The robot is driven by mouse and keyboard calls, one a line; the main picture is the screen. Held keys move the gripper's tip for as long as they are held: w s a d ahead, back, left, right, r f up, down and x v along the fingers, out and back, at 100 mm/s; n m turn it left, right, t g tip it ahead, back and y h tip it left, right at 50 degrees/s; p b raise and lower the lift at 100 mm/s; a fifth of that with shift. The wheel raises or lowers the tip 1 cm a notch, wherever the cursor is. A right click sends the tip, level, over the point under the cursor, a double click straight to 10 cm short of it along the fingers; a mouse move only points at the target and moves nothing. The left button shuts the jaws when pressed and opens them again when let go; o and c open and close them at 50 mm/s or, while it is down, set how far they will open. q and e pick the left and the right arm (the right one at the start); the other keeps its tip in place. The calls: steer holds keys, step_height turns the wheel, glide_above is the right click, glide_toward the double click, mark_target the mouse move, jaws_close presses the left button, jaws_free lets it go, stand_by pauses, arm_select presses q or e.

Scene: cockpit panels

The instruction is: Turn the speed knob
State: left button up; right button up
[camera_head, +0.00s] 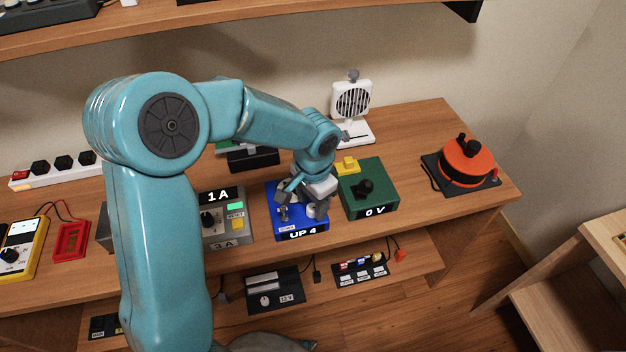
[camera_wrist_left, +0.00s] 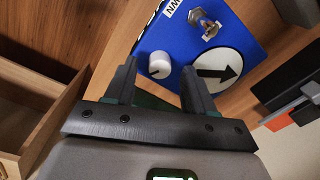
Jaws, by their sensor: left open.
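A blue box (camera_head: 273,232) marked "UP 4" stands near the desk's front edge. It carries a white knob (camera_head: 312,211) and a metal switch (camera_head: 283,212). No label naming a speed knob is readable. My left gripper (camera_head: 308,203) is over this box, partly hiding its top. In the left wrist view the open fingers (camera_wrist_left: 160,82) point at the box (camera_wrist_left: 190,45). The white knob (camera_wrist_left: 158,66) shows in the gap between the fingertips, and I cannot tell whether they touch it. A white disc with a black arrow (camera_wrist_left: 216,71) lies beside the knob. My right gripper is not in view.
A green box (camera_head: 368,190) marked "0 V" with a black knob stands close on the right. A grey box (camera_head: 236,226) marked "1 A" is on the left. A white fan (camera_head: 351,100) and orange device (camera_head: 467,160) stand farther off. A shelf with devices runs below the desk.

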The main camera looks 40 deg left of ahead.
arm_select(q)
step_height(320, 180, up, 15)
steer(key=p, duration=0.1)
steer(key=shift+d+r, duration=0.15)
steer(key=shift+d, duration=0.1)
steer(key=shift+s, duration=0.1)
stand_by(0.3)
